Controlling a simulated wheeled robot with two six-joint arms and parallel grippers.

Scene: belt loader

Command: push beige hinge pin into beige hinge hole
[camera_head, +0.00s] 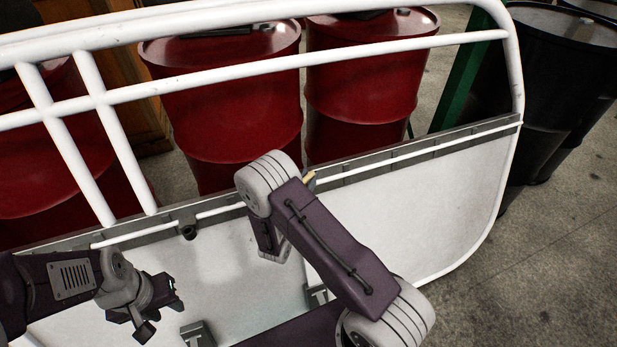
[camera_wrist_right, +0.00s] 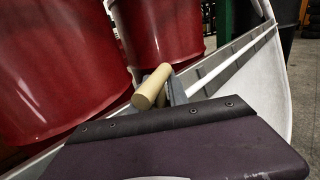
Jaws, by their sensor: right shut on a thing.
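The beige hinge pin (camera_wrist_right: 152,88) is a short, pale cylinder at the tip of my right gripper (camera_wrist_right: 166,90) in the right wrist view. That gripper is shut on it, and the pin is tilted. In the head view only a small bit of the pin (camera_head: 309,178) shows beside my right wrist, near the white rail. The arm hides most of that gripper. I cannot make out the beige hinge hole in either view. My left gripper (camera_head: 160,298) is at lower left over the white panel, with nothing visible in it; its finger gap is unclear.
The white panel (camera_head: 420,200) has a grey slotted edge and a white tube frame (camera_head: 505,80). A dark fitting (camera_head: 188,231) sits on the edge. Grey brackets (camera_head: 198,335) are low on the panel. Red drums (camera_head: 225,100) and black drums (camera_head: 560,70) stand behind.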

